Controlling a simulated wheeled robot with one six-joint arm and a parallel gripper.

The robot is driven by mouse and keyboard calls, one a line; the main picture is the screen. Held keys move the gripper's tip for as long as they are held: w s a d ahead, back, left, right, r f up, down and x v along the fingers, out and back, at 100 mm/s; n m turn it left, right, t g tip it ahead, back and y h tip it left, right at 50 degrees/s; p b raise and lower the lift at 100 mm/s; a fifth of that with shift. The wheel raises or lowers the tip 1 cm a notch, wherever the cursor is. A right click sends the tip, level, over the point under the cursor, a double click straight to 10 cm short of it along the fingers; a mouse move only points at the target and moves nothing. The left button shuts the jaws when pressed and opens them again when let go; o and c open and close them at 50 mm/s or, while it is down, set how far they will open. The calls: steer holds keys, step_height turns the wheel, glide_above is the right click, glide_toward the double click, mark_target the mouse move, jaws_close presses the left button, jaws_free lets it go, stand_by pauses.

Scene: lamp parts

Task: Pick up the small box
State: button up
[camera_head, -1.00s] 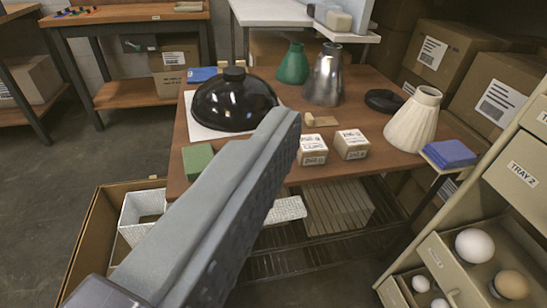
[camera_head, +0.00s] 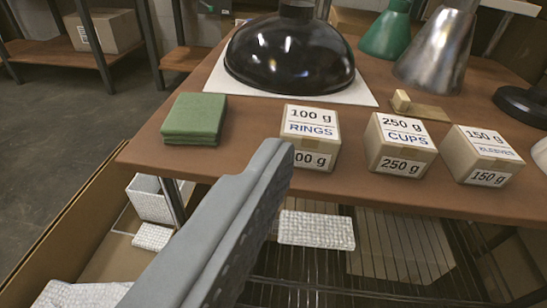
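Three small cardboard boxes with white labels stand in a row along the front of the brown table (camera_head: 270,189). The left box (camera_head: 310,141) reads 100 g RINGS, the middle box (camera_head: 400,145) 250 g CUPS, and the right box (camera_head: 483,156) 150 g, with smaller blurred print. I cannot tell from size alone which one the task means. My gripper (camera_head: 272,160) reaches up from the bottom, its tip just left of the RINGS box and overlapping its lower left edge in the picture. Only one long grey finger face shows, so its opening is hidden. No box appears held.
A green cloth stack (camera_head: 194,119) lies left on the table. A black dome shade (camera_head: 290,58) sits on a white sheet behind the boxes. Green (camera_head: 388,32) and metal (camera_head: 437,50) shades stand behind right. A wire shelf (camera_head: 385,240) and open carton (camera_head: 70,215) are below.

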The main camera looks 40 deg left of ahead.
mark_target(308, 154)
steer(key=w+a+f+n+g+y, duration=0.1)
steer(key=w+a+f+g+y, duration=0.15)
steer(key=f, duration=0.75)
steer(key=shift+y, duration=0.25)
steer(key=x, duration=1.1)
steer(key=shift+w+a+r, duration=0.1)
steer(key=shift+a+r, duration=0.05)
steer(key=shift+a, duration=0.45)
steer(key=shift+x, duration=2.65)
steer(key=c, duration=1.2)
